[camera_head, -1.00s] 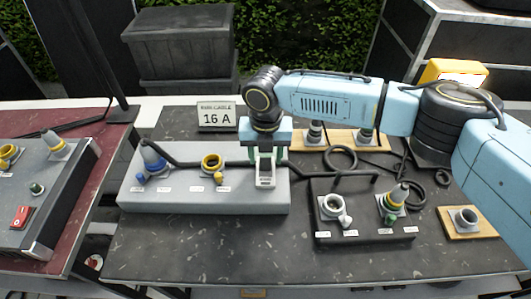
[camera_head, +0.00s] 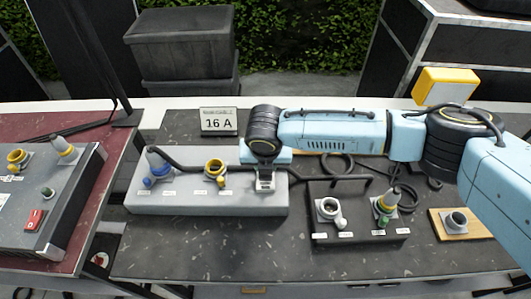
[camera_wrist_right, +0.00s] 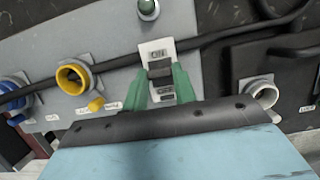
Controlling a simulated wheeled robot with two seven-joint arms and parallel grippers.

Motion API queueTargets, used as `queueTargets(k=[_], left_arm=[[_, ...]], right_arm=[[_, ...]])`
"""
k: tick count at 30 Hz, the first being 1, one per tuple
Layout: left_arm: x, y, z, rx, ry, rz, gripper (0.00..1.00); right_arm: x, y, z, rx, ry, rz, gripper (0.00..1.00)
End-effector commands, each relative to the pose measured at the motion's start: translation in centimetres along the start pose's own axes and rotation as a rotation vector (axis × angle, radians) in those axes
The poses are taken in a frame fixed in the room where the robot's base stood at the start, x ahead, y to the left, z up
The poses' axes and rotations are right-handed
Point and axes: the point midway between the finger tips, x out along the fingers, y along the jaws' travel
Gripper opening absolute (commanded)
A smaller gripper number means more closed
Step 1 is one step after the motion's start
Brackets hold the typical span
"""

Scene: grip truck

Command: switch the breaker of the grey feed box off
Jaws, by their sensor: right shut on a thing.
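The grey feed box (camera_head: 190,202) lies on the dark table, left of centre in the head view. Its breaker (camera_head: 265,185) is a pale plate near the box's right end. In the right wrist view the breaker's black lever (camera_wrist_right: 160,70) sits between an ON label (camera_wrist_right: 158,53) above and an OFF label (camera_wrist_right: 165,92) below. I cannot tell which way it is thrown. My right gripper (camera_wrist_right: 161,78) has its green fingers on both sides of the lever, shut on it. In the head view the wrist hides the fingers. My left gripper is not in view.
A blue plug (camera_head: 157,163) and a yellow socket (camera_head: 214,170) are on the grey box. A black box (camera_head: 335,190) with sockets stands to the right. A 16 A sign (camera_head: 218,121) stands behind. The front table strip is clear.

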Motion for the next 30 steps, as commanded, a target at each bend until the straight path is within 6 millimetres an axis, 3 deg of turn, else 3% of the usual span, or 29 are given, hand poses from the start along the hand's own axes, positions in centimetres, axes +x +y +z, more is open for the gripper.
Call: queueTargets(k=[1, 9, 21, 30], left_arm=[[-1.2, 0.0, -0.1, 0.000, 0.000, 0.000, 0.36], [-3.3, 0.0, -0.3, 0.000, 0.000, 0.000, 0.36], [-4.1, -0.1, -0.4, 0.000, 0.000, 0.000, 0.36], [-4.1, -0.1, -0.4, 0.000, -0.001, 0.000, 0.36]], right_arm=[[-0.6, 0.0, -0.3, -0.004, -0.039, 0.001, 0.04], [-0.5, 0.1, -1.8, -0.001, -0.293, 0.002, 0.04], [0.1, 0.1, -3.3, 0.000, -0.587, 0.001, 0.04], [0.2, 0.0, -3.6, 0.000, -0.691, -0.001, 0.04]])
